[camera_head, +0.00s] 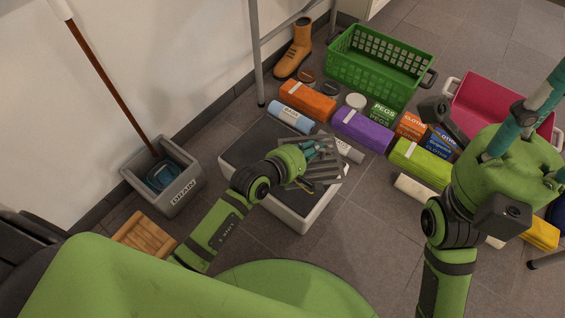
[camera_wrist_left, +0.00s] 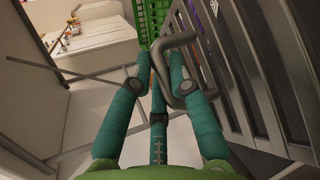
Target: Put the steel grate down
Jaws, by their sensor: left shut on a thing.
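The steel grate (camera_head: 322,172) is a grey slatted panel. It is at my left gripper (camera_head: 318,148), over the right part of a low light-grey box with a dark top (camera_head: 298,218). In the left wrist view, the grate (camera_wrist_left: 238,70) stands steeply along the right side, and its bent handle (camera_wrist_left: 163,62) lies between the teal fingers. My left gripper is shut on the grate. Whether the grate touches the box is hard to tell. My right gripper (camera_head: 540,125) is at the right, with its teal fingers spread and nothing visible between them.
A grey drain bin (camera_head: 186,190) holding a mop stands left by the wall. A wooden crate (camera_head: 143,236) is near it. Behind the box lie orange (camera_head: 307,100) and purple (camera_head: 362,130) packs, a boot (camera_head: 295,50), a green basket (camera_head: 365,78) and a pink tub (camera_head: 490,105).

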